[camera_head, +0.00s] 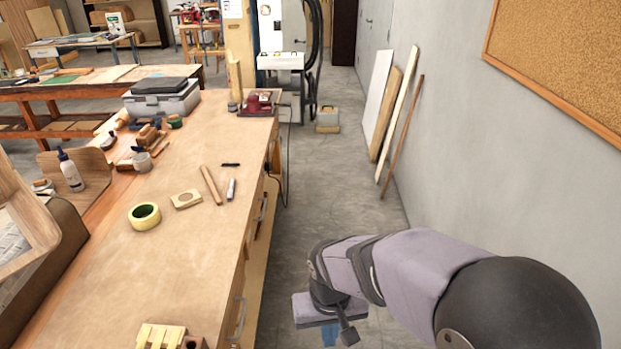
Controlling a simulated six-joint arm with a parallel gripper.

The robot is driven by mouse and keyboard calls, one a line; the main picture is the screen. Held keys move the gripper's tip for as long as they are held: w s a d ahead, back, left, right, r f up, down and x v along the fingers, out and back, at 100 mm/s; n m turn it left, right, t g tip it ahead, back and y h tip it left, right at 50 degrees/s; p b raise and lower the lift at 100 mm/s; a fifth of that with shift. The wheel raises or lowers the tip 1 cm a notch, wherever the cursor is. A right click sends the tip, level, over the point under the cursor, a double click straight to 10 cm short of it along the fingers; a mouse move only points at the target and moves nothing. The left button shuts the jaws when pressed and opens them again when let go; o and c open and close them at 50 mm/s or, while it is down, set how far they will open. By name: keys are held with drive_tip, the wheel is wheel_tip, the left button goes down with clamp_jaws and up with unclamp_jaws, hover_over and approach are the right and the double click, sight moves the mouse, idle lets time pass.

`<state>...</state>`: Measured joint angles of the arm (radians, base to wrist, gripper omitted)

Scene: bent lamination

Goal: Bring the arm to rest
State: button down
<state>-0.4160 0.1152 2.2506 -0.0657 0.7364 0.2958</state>
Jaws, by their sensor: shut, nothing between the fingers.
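My gripper (347,334) hangs at the end of my arm at the lower right, over the concrete floor beside the workbench. It is shut and holds nothing. It is apart from the bench and from everything on it. The wooden workbench (170,260) runs along the left of the gripper, with drawers and handles on its near side.
On the bench lie yellow-green tape (145,216), a wooden block (186,199), a wood strip (211,185) and a grey toolbox (162,98). A bent wood piece (42,225) stands at left. Boards (384,113) lean on the right wall. The aisle floor (335,185) is largely clear.

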drive_tip(key=s+d+m, duration=0.2)
drive_tip(key=s+d, duration=0.5)
drive_tip(key=d, duration=0.4)
drive_tip(key=shift+s+d+f+g, duration=0.25)
drive_tip(key=shift+d+f+g, duration=0.05)
drive_tip(key=shift+d, duration=0.1)
drive_tip(key=c, duration=2.5)
unclamp_jaws()
